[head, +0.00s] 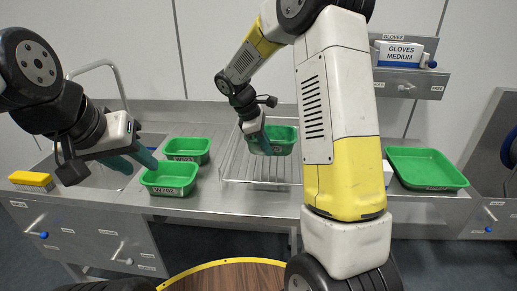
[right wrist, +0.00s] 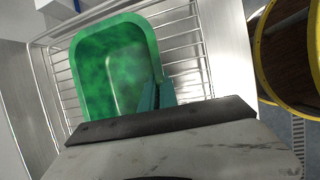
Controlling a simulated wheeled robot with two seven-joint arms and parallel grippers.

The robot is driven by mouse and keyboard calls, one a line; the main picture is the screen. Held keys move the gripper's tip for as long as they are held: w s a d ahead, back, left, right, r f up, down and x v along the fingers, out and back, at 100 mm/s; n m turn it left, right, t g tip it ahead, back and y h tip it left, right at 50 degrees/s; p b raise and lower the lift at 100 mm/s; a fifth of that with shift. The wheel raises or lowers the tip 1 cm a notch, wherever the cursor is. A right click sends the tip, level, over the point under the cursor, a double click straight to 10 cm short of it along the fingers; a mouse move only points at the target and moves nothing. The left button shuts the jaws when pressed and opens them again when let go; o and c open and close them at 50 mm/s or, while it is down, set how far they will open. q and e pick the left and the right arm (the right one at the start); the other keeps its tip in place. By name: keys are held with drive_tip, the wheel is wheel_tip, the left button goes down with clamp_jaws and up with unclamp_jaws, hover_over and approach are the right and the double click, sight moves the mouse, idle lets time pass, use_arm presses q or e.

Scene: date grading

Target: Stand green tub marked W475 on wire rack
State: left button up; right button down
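A green tub (head: 284,134) is at the wire rack (head: 236,170), its label not visible. My right gripper (head: 264,146) is at its left end. In the right wrist view, the teal fingers (right wrist: 157,95) are close together on the rim of this tub (right wrist: 112,62), over the rack's wires (right wrist: 183,42). I cannot tell whether its base touches the wires. Two labelled green tubs stand left of the rack, one behind (head: 187,145) and one in front (head: 170,176).
A wide green tray (head: 425,168) lies on the steel counter at the right. A yellow brush-like block (head: 32,181) lies at the far left, near the sink and tap (head: 97,66). A glove box (head: 400,54) sits on a wall shelf. A round wooden top (head: 230,277) is in front.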

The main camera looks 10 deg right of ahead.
drive_tip(key=shift+f, duration=1.9)
drive_tip(key=shift+f, duration=0.1)
drive_tip(key=c, duration=1.6)
unclamp_jaws()
drive_tip(key=shift+c, duration=0.2)
